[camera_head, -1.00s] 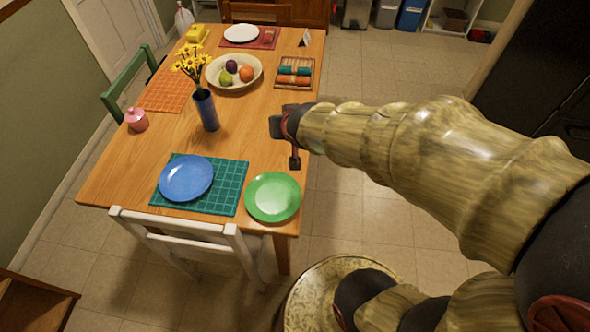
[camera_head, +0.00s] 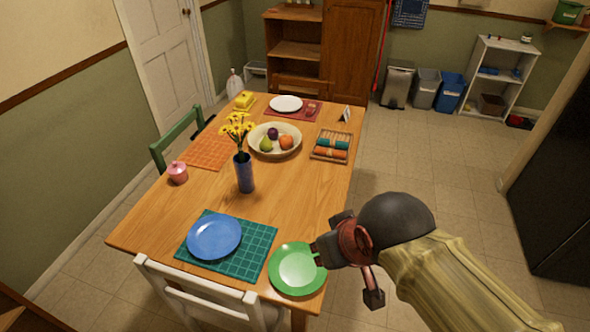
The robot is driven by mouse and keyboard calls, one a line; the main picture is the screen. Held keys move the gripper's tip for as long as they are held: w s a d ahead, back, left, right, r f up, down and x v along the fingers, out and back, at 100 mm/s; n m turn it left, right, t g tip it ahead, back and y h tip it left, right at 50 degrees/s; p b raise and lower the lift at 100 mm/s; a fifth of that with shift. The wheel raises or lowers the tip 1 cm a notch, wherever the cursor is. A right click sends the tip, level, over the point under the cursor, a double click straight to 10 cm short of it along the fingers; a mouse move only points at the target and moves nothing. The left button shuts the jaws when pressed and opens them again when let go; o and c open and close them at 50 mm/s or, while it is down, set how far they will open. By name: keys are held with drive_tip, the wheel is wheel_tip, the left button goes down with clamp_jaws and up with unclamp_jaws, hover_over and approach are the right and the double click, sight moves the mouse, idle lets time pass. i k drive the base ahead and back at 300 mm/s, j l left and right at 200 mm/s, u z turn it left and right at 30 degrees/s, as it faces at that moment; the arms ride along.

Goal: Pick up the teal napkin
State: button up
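The teal napkin (camera_head: 333,142) is rolled up and lies in a small wooden tray (camera_head: 317,157) near the right edge of the table. A rolled orange napkin (camera_head: 331,154) lies in front of it in the same tray. My gripper (camera_head: 346,274) is at the lower right, by the table's right edge and next to the green plate. Its fingers look spread apart with nothing between them. It is well nearer to the camera than the tray and apart from the napkin.
The wooden table (camera_head: 300,205) also holds a green plate (camera_head: 297,268), a blue plate (camera_head: 214,238) on a teal placemat (camera_head: 258,250), a flower vase (camera_head: 245,174) and a fruit bowl (camera_head: 262,153). A white chair (camera_head: 200,290) stands in front. Floor right of the table is clear.

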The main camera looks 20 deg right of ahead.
sight(333, 143)
drive_tip(key=i+l, duration=0.1)
drive_tip(key=l, duration=0.35)
drive_tip(key=l+z, duration=0.15)
drive_tip(key=l, duration=0.35)
drive_tip(key=i+l, duration=0.15)
drive_tip(key=l, duration=0.3)
drive_tip(key=i+l+z, duration=0.15)
drive_tip(key=l, duration=0.3)
drive_tip(key=i+z, duration=0.25)
drive_tip(key=i, duration=0.65)
drive_tip(key=i+j, duration=0.25)
drive_tip(key=j, duration=0.15)
